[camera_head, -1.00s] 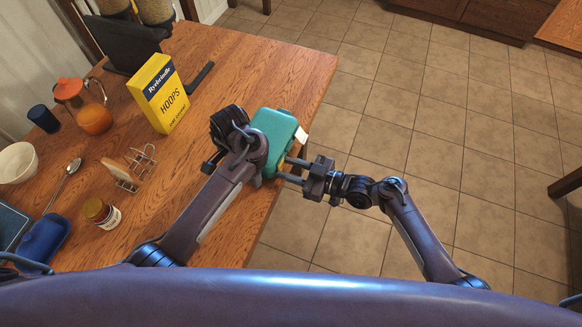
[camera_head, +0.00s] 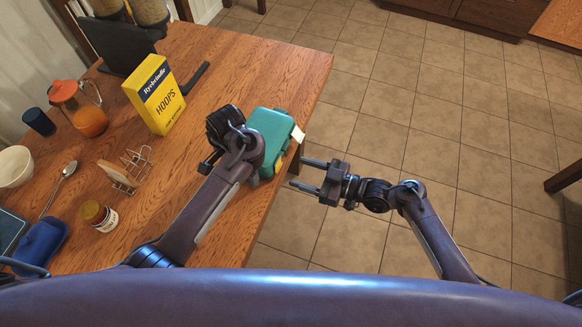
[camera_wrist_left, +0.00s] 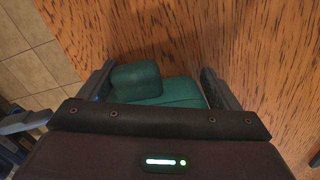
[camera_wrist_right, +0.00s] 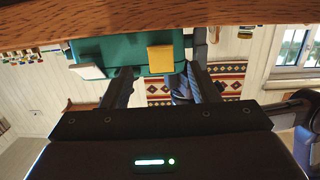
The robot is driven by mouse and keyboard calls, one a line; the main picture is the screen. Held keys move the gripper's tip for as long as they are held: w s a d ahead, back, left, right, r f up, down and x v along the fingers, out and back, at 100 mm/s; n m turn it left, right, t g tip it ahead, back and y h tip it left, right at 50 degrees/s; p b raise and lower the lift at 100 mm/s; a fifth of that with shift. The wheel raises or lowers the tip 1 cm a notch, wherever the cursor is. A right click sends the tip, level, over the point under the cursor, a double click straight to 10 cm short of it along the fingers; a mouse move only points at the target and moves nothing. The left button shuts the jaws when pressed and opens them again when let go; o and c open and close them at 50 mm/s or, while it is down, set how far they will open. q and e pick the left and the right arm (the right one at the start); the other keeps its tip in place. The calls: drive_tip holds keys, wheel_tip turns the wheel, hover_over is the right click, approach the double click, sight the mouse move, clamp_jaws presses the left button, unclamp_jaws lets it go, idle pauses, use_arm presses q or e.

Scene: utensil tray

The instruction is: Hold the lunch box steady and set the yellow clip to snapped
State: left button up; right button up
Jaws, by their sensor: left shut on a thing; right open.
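The teal lunch box (camera_head: 270,136) sits near the table's right edge. My left gripper (camera_wrist_left: 157,88) is shut on it, and the arm hides part of that grip in the head view. The yellow clip (camera_wrist_right: 160,59) is on the side facing my right gripper and looks flat against the box; it also shows in the head view (camera_head: 279,163). A white clip (camera_wrist_right: 88,71) on the same side sticks outward, and it shows in the head view (camera_head: 298,133). My right gripper (camera_head: 298,172) is open and empty, just off the table edge, apart from the clip.
A yellow cereal box (camera_head: 155,95), an orange jug (camera_head: 90,120), a toast rack (camera_head: 130,168) and a jar (camera_head: 100,215) stand on the table (camera_head: 255,70) to the left. Beyond the table's right edge is open floor (camera_head: 400,150).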

drive_tip(key=v, duration=0.7)
drive_tip(key=shift+d, duration=0.1)
use_arm(q)
drive_tip(key=o, duration=1)
